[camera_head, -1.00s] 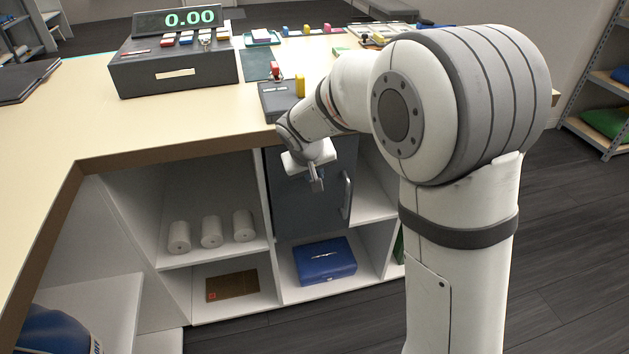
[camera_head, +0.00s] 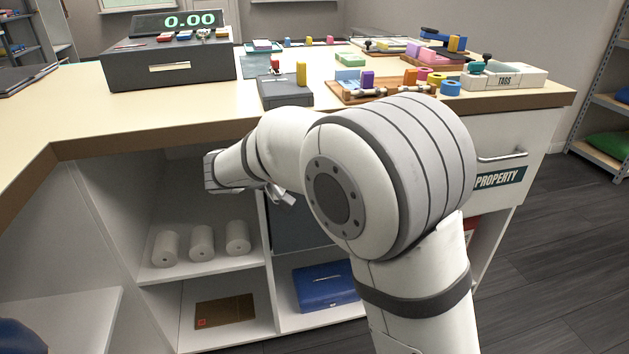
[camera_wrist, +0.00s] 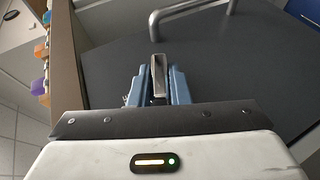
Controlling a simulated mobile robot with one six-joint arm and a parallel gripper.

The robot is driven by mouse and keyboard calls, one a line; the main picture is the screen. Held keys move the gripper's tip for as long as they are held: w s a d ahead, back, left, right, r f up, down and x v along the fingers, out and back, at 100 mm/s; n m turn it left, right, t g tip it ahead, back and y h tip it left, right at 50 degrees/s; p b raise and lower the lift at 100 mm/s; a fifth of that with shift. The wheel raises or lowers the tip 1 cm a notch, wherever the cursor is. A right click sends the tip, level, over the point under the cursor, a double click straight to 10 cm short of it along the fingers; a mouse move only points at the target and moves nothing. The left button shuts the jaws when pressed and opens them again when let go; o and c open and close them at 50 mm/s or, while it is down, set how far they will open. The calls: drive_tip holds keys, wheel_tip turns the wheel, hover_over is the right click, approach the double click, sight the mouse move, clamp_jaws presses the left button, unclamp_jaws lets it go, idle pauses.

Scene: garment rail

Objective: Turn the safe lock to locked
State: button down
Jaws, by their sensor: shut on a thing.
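The safe's dark grey door (camera_head: 300,234) is under the counter, mostly hidden behind my arm in the head view. In the wrist view the door (camera_wrist: 235,65) fills much of the picture, with its bar handle (camera_wrist: 190,14) at the top. My gripper (camera_wrist: 158,82) has its blue fingers shut on a small upright metal lock lever (camera_wrist: 158,72) in front of the door. In the head view my gripper (camera_head: 283,197) is at the door's upper left, partly covered by my arm. The lock's markings do not show.
The counter above holds a till (camera_head: 168,62), a dark box (camera_head: 285,91) and small coloured items. A shelf left of the safe holds white rolls (camera_head: 201,242). A blue box (camera_head: 326,287) lies below the safe. The counter's front edge is close above my wrist.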

drive_tip(key=shift+a+f+n+t+h+b, duration=0.15)
drive_tip(key=shift+n+t+h+b, duration=0.75)
drive_tip(key=shift+t+h, duration=0.6)
drive_tip(key=shift+h, duration=0.3)
drive_tip(key=c, duration=1.4)
unclamp_jaws()
drive_tip(key=shift+o, duration=0.2)
drive_tip(key=p+v, duration=0.2)
drive_tip(key=v, duration=0.5)
drive_tip(key=shift+s+a, duration=0.15)
drive_tip(key=shift+a, duration=0.2)
